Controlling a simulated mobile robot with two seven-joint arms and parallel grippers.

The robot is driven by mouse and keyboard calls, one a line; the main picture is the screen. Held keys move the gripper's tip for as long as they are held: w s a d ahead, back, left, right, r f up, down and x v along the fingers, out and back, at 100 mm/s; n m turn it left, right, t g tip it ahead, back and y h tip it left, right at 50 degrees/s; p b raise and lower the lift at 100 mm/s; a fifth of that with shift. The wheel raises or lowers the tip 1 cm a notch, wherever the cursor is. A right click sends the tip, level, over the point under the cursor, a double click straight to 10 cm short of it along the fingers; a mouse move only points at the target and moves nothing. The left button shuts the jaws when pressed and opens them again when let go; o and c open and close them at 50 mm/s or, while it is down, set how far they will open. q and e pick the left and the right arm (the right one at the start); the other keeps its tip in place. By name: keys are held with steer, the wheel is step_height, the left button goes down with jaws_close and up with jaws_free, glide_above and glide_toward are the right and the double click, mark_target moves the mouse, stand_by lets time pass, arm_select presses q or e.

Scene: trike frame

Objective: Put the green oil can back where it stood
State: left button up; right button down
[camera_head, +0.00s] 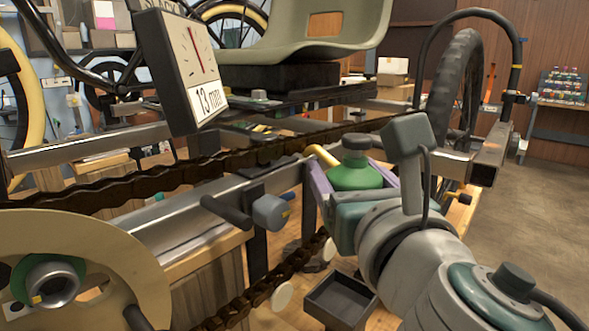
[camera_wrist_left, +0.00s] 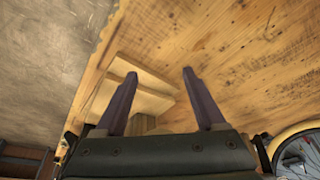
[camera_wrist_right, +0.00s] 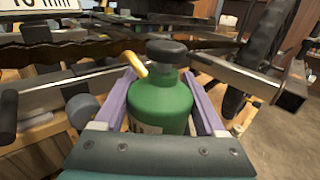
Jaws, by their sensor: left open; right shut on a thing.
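The green oil can (camera_head: 354,178) has a dark cap and a yellow spout and is upright. My right gripper (camera_head: 345,180) is shut on it, with a purple finger on each side. In the right wrist view the can (camera_wrist_right: 160,100) fills the space between the fingers (camera_wrist_right: 160,105). I cannot tell whether its base touches anything, as the gripper hides it. My left gripper (camera_wrist_left: 155,85) is open and empty in the left wrist view, above a wooden surface (camera_wrist_left: 235,65). It does not show in the head view.
A dark chain (camera_head: 190,170) and metal frame tubes (camera_head: 190,215) run just left of the can. A small dark open tray (camera_head: 341,298) lies below my right gripper. A gauge marked 13 mm (camera_head: 190,65) hangs at upper left. A wheel (camera_head: 455,95) stands behind at right. Open floor (camera_head: 535,190) lies far right.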

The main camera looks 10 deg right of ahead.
steer(key=shift+r, duration=0.4)
steer(key=shift+s+d+r+p, duration=0.2)
steer(key=shift+s+d+p, duration=0.5)
steer(key=shift+s, duration=0.1)
steer(key=s+d+p, duration=0.1)
steer(key=s+d, duration=0.3)
steer(key=s, duration=0.1)
steer(key=shift+s+r, duration=0.25)
steer(key=shift+d+r, duration=0.1)
